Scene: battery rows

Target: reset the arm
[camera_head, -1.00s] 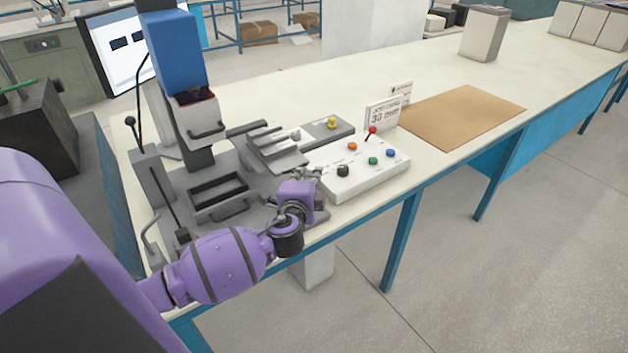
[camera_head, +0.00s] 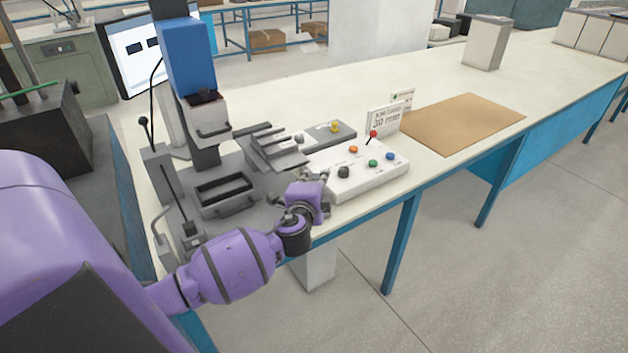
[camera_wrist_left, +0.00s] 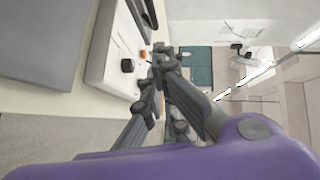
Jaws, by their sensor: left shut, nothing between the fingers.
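My left arm comes in from the left in the head view. Its purple wrist is bent over the front edge of the bench, and the left gripper (camera_head: 322,181) is beside the front left of the white control box (camera_head: 345,188). In the left wrist view the dark fingers of the left gripper (camera_wrist_left: 164,55) are together with nothing held. The control box (camera_wrist_left: 103,55) shows just left of them there; I cannot tell whether they touch it. My right gripper is not in view.
A machine with a blue head (camera_head: 188,60) and a grey tray (camera_head: 225,192) stands left of the control box. A brown board (camera_head: 465,123) lies to the right on the white bench (camera_head: 345,75). Open floor (camera_head: 480,270) is in front.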

